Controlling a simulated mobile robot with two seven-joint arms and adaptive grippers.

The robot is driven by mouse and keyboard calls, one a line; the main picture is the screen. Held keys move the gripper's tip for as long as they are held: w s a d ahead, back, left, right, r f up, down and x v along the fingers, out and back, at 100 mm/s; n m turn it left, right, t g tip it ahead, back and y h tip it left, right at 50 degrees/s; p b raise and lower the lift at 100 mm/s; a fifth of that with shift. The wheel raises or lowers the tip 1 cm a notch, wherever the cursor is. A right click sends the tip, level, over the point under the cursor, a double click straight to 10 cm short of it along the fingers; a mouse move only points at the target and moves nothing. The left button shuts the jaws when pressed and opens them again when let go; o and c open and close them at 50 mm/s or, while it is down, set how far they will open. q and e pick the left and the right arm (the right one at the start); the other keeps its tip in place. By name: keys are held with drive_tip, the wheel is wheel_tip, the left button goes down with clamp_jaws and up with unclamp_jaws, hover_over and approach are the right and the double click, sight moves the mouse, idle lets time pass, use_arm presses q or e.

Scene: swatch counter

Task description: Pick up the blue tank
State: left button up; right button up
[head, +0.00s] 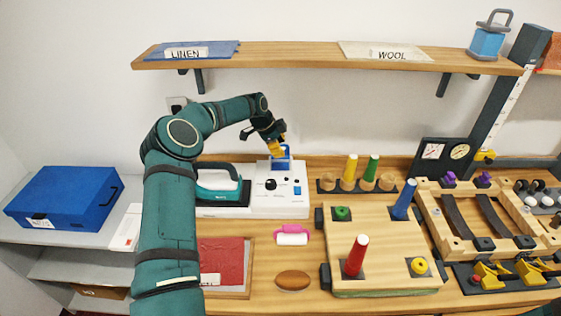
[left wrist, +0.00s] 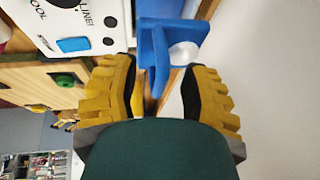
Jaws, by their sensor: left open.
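The blue tank (head: 283,163) stands upright at the back of the white ironing station (head: 281,203). Its upper part looks like a raised blue handle. In the left wrist view the tank (left wrist: 187,33) lies just beyond and between my fingertips, with its blue handle reaching into the gap. My left gripper (head: 278,146) is open, with yellow fingers pointing down over the tank. The left wrist view shows the gripper (left wrist: 157,88) with one finger on each side of the handle, and I cannot tell whether either touches it. My right gripper is not in view.
A teal iron (head: 222,186) rests left of the station. A light-blue container with a grey handle (head: 488,42) stands on the shelf (head: 310,57) above.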

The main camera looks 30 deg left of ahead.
use_arm(q)
clamp_jaws()
drive_tip(key=shift+r, duration=0.1)
